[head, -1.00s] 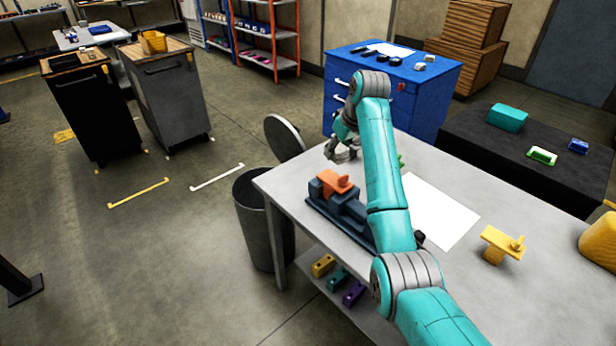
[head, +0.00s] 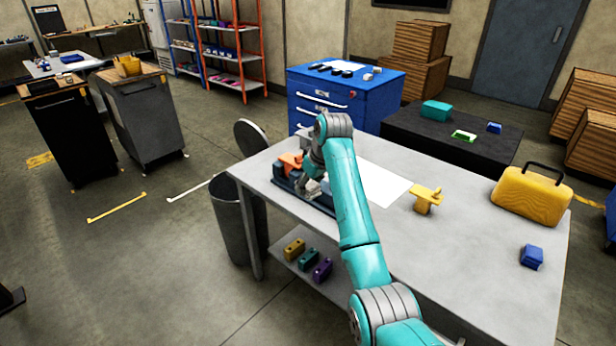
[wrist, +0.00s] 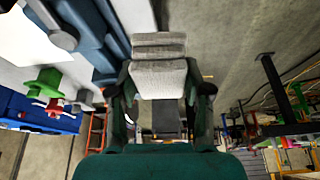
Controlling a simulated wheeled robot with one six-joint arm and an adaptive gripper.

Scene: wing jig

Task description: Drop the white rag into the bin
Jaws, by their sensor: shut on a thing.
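The white rag (wrist: 158,78) shows in the wrist view as a folded, textured pale block between the two fingers. My gripper (wrist: 160,94) is shut on it. In the head view, my gripper (head: 310,184) is low above the workbench, by the blue-grey vise, and a pale bit of the rag (head: 325,186) shows beside it. The bin (head: 232,220) is a dark grey round can on the floor at the left end of the bench. Its round lid (head: 250,138) stands raised behind it. The inside of the bin is hidden.
The vise (head: 318,202) with an orange part (head: 291,161) is near the bench's left end. A white sheet (head: 378,188), a yellow bracket (head: 427,199), a yellow case (head: 532,194) and a blue block (head: 532,256) lie on the bench (head: 450,245). Open floor lies left of the bin.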

